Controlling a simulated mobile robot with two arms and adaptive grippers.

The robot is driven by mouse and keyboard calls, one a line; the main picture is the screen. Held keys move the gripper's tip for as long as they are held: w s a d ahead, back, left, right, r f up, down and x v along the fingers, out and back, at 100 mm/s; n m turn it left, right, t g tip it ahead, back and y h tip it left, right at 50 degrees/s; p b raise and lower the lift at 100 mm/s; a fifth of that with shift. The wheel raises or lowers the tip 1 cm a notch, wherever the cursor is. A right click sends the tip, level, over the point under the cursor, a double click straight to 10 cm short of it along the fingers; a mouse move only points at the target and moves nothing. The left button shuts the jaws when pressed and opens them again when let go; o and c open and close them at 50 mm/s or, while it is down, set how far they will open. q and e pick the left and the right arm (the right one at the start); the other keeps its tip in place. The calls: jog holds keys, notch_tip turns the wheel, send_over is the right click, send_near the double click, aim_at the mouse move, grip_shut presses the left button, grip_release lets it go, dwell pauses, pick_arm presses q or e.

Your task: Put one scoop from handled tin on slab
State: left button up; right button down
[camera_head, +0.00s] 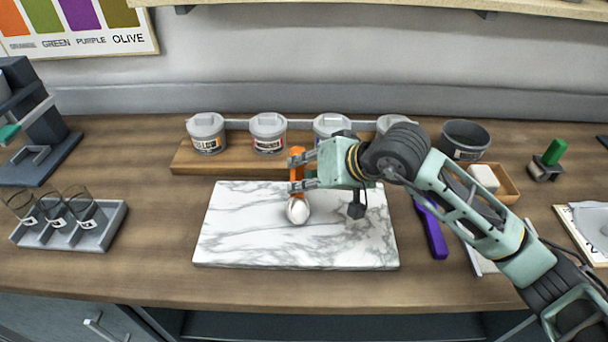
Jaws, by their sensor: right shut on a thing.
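My right gripper (303,172) is over the white marble slab (240,235) and is shut on an orange-handled scoop (297,160). The handle stands roughly upright between the fingers. The scoop's round, pale bowl end (298,211) is at the bottom, over the middle of the slab. I cannot tell whether it touches the slab or what it holds. Several grey lidded tins, one at the left end (206,133), stand in a row behind the slab. The rightmost tin is partly hidden by my right arm. I cannot tell which is the handled tin. My left gripper is not in view.
A dark round pot (466,139) and a wooden tray with a white block (483,178) stand back right. A purple tool (432,230) lies right of the slab. A grey holder (105,226) with glasses stands left. Bare counter lies between holder and slab.

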jog(key=b, duration=0.4)
jog(key=shift+s+f, duration=0.1)
jog(key=shift+f, duration=0.15)
dwell(4.7)
jog(key=shift+r, duration=0.1)
jog(key=shift+r+p, duration=0.55)
jog(key=shift+r, duration=2.05)
